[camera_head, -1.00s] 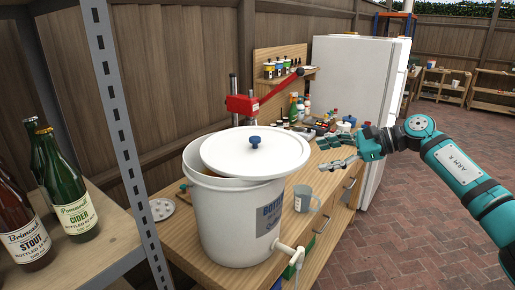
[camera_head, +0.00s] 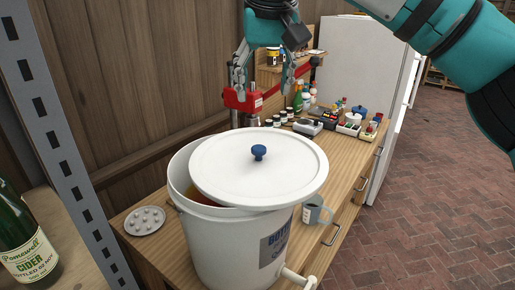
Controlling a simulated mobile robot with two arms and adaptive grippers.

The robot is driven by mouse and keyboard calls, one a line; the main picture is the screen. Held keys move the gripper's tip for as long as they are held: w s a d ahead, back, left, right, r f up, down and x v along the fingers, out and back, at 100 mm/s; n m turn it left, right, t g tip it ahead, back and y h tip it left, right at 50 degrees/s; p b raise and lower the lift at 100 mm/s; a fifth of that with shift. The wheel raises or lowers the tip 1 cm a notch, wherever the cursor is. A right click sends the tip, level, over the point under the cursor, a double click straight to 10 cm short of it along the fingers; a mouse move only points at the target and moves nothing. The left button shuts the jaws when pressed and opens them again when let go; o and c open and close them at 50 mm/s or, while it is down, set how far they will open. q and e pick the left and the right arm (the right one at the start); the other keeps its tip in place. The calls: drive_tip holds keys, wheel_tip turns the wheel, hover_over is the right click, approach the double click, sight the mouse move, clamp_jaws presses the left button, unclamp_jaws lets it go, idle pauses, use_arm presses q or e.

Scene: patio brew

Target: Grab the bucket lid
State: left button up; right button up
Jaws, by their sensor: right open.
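The white bucket lid (camera_head: 225,174) with a blue knob (camera_head: 259,152) lies askew on top of the white bucket (camera_head: 226,245). It leaves a gap at the left where brown contents show. My right gripper (camera_head: 262,88) hangs above and behind the lid, fingers pointing down, open and empty. It is apart from the knob. My left gripper is not in view.
The bucket stands on a wooden bench (camera_head: 170,262). A red bench tool (camera_head: 240,99) stands behind it, overlapped by my gripper's fingers. A grey mug (camera_head: 313,213) is at the bucket's right. A metal shelf post (camera_head: 62,150) and a cider bottle (camera_head: 25,245) are at left. A round perforated disc (camera_head: 145,221) lies left of the bucket.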

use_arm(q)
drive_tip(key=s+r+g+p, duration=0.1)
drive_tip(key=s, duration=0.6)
use_arm(e)
approach(259, 148)
drive_tip(key=p+x, duration=0.1)
drive_tip(key=x, duration=0.2)
drive_tip(key=shift+w+f, duration=0.15)
drive_tip(key=shift+w, duration=0.05)
drive_tip(key=shift+w+f, duration=0.1)
drive_tip(key=shift+f, duration=0.3)
drive_tip(key=shift+w+f+p, duration=0.1)
drive_tip(key=shift+f+p, duration=0.2)
drive_tip(key=shift+p, duration=0.1)
drive_tip(key=p+x, duration=0.1)
drive_tip(key=x, duration=0.2)
drive_tip(key=shift+w+a+f+p, duration=0.1)
drive_tip(key=shift+w+f+p, duration=0.1)
drive_tip(key=shift+f+p, duration=0.1)
drive_tip(key=shift+w+f, duration=0.15)
drive_tip(key=shift+f, duration=0.2)
drive_tip(key=c, duration=0.3)
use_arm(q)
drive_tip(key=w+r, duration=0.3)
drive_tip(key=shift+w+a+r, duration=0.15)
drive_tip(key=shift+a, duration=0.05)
use_arm(e)
drive_tip(key=shift+r, duration=0.1)
clamp_jaws()
